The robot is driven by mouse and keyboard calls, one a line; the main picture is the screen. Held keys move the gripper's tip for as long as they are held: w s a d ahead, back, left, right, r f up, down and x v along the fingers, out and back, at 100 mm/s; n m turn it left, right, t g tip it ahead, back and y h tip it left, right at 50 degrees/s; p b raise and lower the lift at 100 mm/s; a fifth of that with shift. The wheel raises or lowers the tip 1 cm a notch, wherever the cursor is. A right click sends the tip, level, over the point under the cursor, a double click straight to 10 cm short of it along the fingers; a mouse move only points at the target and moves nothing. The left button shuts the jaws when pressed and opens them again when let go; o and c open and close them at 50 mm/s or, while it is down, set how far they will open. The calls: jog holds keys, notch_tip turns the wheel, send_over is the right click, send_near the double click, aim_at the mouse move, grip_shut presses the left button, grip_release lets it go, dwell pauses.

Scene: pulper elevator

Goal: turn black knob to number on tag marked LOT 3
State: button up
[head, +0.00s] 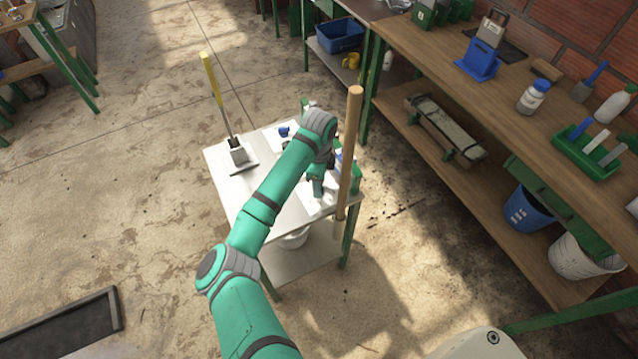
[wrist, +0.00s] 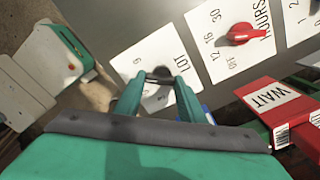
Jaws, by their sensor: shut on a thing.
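In the wrist view, my gripper (wrist: 160,82) is shut on the black knob (wrist: 160,73), with one finger at each side. The knob sits on a white dial plate (wrist: 146,54) printed LOT, with a 9 near its left edge. My fingers and palm cover much of the plate, so the knob's pointer and most numbers are hidden. In the head view, my arm reaches over the small metal table (head: 228,185) and hides the knob. I cannot make out a tag marked LOT 3 in either view.
A red knob (wrist: 240,36) on a plate marked HOURS is to the right of the black knob, with another numbered plate beyond. A red WAIT box (wrist: 262,103) lies below it. A wooden pole (head: 350,140) stands by the table. A long workbench (head: 440,60) is at right.

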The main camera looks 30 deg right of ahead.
jog(key=n, duration=0.4)
jog(key=shift+s+d, duration=0.15)
jog(key=shift+d, duration=0.05)
jog(key=n, duration=0.6)
jog(key=shift+d, duration=0.1)
jog(key=n, duration=0.4)
jog(key=shift+w, duration=0.2)
jog(key=n, duration=0.5)
jog(key=shift+w+r, duration=0.1)
jog(key=shift+w, duration=0.05)
jog(key=shift+n, duration=0.4)
jog(key=o, duration=1)
jog(key=shift+o, duration=0.2)
